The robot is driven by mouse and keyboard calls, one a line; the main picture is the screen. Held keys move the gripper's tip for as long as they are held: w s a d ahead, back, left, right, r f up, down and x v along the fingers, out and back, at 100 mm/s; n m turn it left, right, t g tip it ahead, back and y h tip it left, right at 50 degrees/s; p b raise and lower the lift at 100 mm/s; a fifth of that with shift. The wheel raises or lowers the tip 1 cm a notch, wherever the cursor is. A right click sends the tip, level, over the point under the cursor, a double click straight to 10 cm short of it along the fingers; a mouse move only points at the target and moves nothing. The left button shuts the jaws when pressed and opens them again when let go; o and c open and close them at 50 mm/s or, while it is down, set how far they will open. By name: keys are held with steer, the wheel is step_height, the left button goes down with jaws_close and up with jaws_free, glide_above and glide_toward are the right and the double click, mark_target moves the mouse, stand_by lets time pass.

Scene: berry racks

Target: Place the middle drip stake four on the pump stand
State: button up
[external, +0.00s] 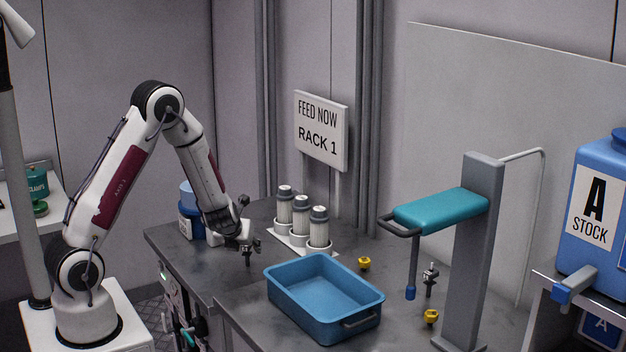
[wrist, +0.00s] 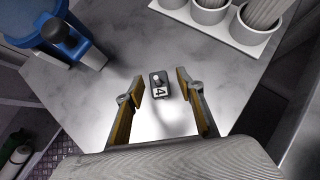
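My gripper (wrist: 155,92) is open, with one yellow-lined finger on each side of the stake and visible gaps between. In the external view my gripper (external: 246,236) is low over the bench's left part. A grey post with a teal padded arm (external: 484,250) stands at right; I cannot tell if it is the pump stand.
A blue tray (external: 290,297) lies right of my gripper. White-based canisters (external: 319,243) stand behind, and a blue container (external: 187,222) is at left. Another dark stake-like piece (external: 430,279) and yellow knobs (external: 364,264) sit near the post. A sign reads RACK 1 (external: 321,130).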

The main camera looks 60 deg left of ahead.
steer(key=shift+a+f, duration=0.1)
steer(key=shift+f, duration=0.05)
stand_by(0.4)
steer(key=c, duration=1)
steer(key=shift+o, duration=0.2)
steer(key=shift+r, duration=0.25)
steer(key=shift+r, duration=4.8)
